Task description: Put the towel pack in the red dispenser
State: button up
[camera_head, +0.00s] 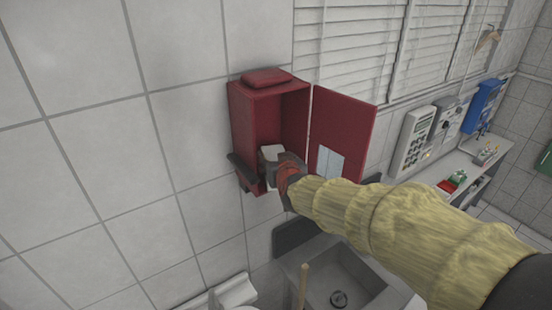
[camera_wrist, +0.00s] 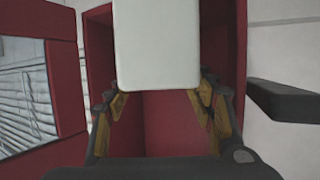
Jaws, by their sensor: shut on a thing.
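The red dispenser (camera_head: 268,111) hangs on the tiled wall, with its door (camera_head: 343,122) swung open to the right. My gripper (camera_head: 274,165) is at the lower front of the dispenser's opening. It is shut on the white towel pack (camera_head: 271,152). In the wrist view the pack (camera_wrist: 157,45) fills the top middle between the fingers (camera_wrist: 158,103), with the dispenser's red interior (camera_wrist: 165,125) behind it. The door (camera_wrist: 66,85) shows at the left there. Part of the pack is hidden by my gripper, and I cannot tell whether it touches the dispenser.
A sink (camera_head: 345,285) lies below the dispenser. A dark bar (camera_head: 243,170) stands at the dispenser's lower left and shows at the right in the wrist view (camera_wrist: 285,101). Wall devices (camera_head: 413,138) and a counter (camera_head: 462,178) are farther right. The wall at left is bare.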

jog(key=c, duration=0.4)
jog(key=shift+s+d+r, duration=0.1)
jog(key=shift+s+d, duration=0.05)
jog(key=shift+s, duration=0.05)
jog(key=shift+s+d+r, duration=0.1)
jog(key=shift+s+d, duration=0.05)
jog(key=shift+s, duration=0.1)
jog(key=b, duration=0.4)
jog(key=shift+w+a+f, duration=0.2)
jog(key=b, duration=0.5)
jog(key=shift+n+y, duration=0.4)
jog(key=b, duration=0.4)
jog(key=shift+s+d, duration=0.2)
jog(key=shift+d, duration=0.05)
jog(key=b, duration=0.6)
jog(key=shift+w+n+y+b, duration=0.3)
jog(key=shift+w+y+b, duration=0.05)
jog(key=shift+y, duration=0.05)
